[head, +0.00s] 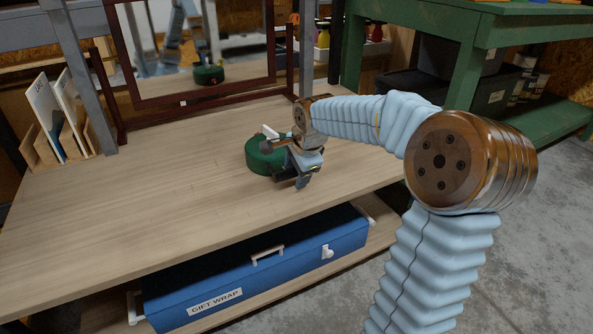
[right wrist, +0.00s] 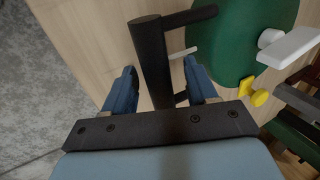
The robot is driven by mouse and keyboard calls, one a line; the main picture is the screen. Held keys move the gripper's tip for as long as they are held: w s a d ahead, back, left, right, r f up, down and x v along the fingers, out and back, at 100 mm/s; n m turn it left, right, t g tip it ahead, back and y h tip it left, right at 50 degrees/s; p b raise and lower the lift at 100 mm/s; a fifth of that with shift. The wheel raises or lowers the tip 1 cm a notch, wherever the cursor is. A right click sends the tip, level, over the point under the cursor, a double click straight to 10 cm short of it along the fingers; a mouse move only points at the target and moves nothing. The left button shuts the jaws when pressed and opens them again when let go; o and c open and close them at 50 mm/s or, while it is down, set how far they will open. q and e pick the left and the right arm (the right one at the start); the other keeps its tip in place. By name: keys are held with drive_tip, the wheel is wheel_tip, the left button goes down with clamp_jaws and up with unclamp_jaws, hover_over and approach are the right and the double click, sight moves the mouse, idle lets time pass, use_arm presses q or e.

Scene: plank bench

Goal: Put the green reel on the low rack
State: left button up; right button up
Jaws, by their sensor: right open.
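The green reel (head: 262,156) sits on the wooden bench top, right of the middle. In the right wrist view the reel (right wrist: 235,40) shows at upper right, with a white crank and a yellow knob. A black handle bar (right wrist: 152,65) stands out from the reel side. My right gripper (head: 298,168) is at the reel's near right side. In the right wrist view its open blue fingers (right wrist: 160,82) lie either side of the bar, with gaps visible. The lower shelf (head: 345,258) under the bench holds a blue box; I cannot tell whether this is the low rack. My left gripper is not in view.
The blue box (head: 290,262) labelled GIFT WRAP fills much of the lower shelf. A framed mirror (head: 112,60) stands at the bench's back and reflects the reel. A wooden holder (head: 75,150) with panels stands at left. The bench top's left and front are clear.

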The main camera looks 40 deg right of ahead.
use_arm(q)
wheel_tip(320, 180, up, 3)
drive_tip(key=p, duration=0.2)
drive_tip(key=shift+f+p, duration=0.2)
drive_tip(key=shift+p, duration=0.1)
use_arm(e)
drive_tip(key=v, duration=1.2)
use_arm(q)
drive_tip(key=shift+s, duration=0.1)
